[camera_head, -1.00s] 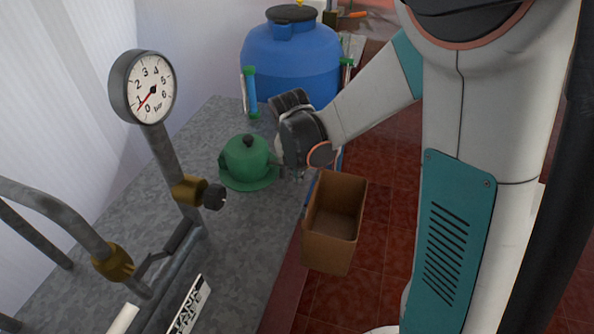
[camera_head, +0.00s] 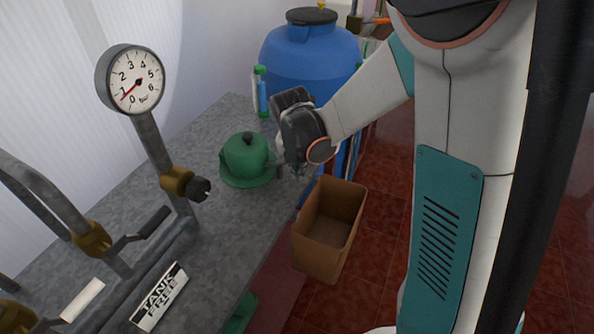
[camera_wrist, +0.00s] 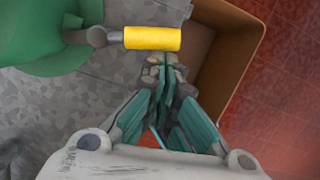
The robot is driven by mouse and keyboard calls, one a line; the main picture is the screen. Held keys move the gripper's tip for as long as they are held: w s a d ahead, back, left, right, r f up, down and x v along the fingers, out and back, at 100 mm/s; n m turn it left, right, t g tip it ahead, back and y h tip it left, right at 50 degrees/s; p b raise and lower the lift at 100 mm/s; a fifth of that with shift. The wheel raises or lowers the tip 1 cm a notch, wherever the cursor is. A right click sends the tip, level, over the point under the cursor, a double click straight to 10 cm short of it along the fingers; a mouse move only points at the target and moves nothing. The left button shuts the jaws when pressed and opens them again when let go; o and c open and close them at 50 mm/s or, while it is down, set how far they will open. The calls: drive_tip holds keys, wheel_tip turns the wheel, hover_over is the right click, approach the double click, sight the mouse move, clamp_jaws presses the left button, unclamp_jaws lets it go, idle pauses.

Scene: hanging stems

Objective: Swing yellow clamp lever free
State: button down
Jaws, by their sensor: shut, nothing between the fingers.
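The yellow clamp lever (camera_wrist: 152,38) shows in the wrist view as a short yellow grip on a grey metal stub. The stub joins the side of a green domed fitting (camera_wrist: 35,35). The lever lies crosswise just beyond my fingertips (camera_wrist: 165,68); I cannot tell whether they touch it. My gripper is shut and empty. In the head view, my gripper (camera_head: 294,170) is low beside the right of the green fitting (camera_head: 246,158), and I cannot make out the yellow lever there.
An open brown box (camera_head: 330,230) stands at the right edge of the grey worktop (camera_head: 225,225). A blue drum (camera_head: 310,60) is behind. A pressure gauge (camera_head: 131,79), pipes with brass fittings and a "TANK FREE" sign (camera_head: 159,297) are at left.

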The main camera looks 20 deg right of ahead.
drive_tip(key=shift+w+d, duration=1.05)
drive_tip(key=shift+d, duration=0.05)
drive_tip(key=shift+w+d, duration=0.5)
drive_tip(key=shift+w, duration=0.55)
